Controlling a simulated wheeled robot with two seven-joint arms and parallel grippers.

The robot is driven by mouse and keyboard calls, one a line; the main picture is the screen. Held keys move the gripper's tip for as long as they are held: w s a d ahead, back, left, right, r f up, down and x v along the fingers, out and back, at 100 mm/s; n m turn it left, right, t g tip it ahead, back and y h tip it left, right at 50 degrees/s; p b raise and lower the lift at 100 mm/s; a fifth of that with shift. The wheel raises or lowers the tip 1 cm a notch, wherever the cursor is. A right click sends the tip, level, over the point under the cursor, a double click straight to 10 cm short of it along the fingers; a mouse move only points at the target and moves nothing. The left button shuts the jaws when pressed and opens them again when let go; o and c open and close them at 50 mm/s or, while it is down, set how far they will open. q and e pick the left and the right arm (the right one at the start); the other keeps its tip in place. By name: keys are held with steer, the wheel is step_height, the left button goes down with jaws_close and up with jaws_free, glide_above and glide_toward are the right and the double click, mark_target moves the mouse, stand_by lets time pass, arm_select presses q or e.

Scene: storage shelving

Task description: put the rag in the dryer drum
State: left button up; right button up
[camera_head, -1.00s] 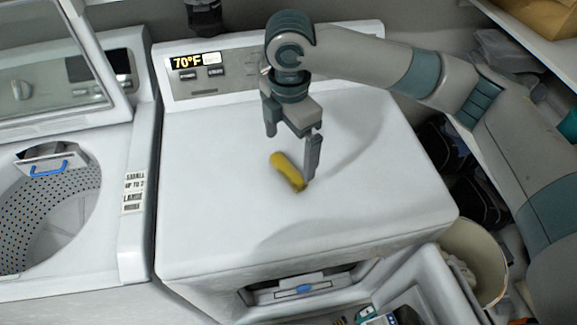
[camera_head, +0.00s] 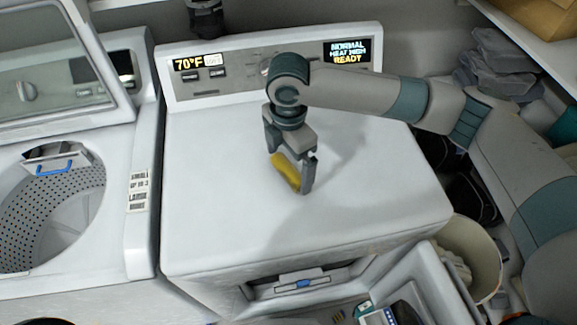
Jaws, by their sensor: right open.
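A small, rolled yellow rag (camera_head: 287,171) lies on the white top of the dryer (camera_head: 370,205). My right gripper (camera_head: 290,168) reaches down over the rag, with its open fingers on either side of it. Whether the fingers touch the rag is not clear. The dryer's front opening (camera_head: 303,284) shows below the top's front edge, and its door (camera_head: 425,285) stands open to the right. The inside of the drum is mostly hidden by the top. My left gripper is not in view.
A top-loading washer (camera_head: 140,215) with its lid (camera_head: 55,60) raised stands at the left. A pale bin (camera_head: 487,262) stands right of the dryer. A shelf with a cardboard box (camera_head: 540,15) is at the upper right. Most of the dryer top is clear.

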mark_target(288, 167)
steer(key=shift+f, duration=0.25)
steer(key=c, duration=0.7)
steer(key=shift+c, duration=0.2)
steer(key=shift+r, duration=0.2)
steer(key=shift+r+b, duration=0.2)
steer(key=shift+b, duration=0.1)
step_height(288, 167, up, 3)
steer(key=shift+r+b, duration=0.15)
steer(key=shift+b, duration=0.7)
steer(key=s+d+r+b, duration=0.2)
steer(key=s+d+r, duration=0.5)
steer(key=d, duration=0.1)
steer(key=shift+s+d+b, duration=0.35)
steer(key=shift+s, duration=0.05)
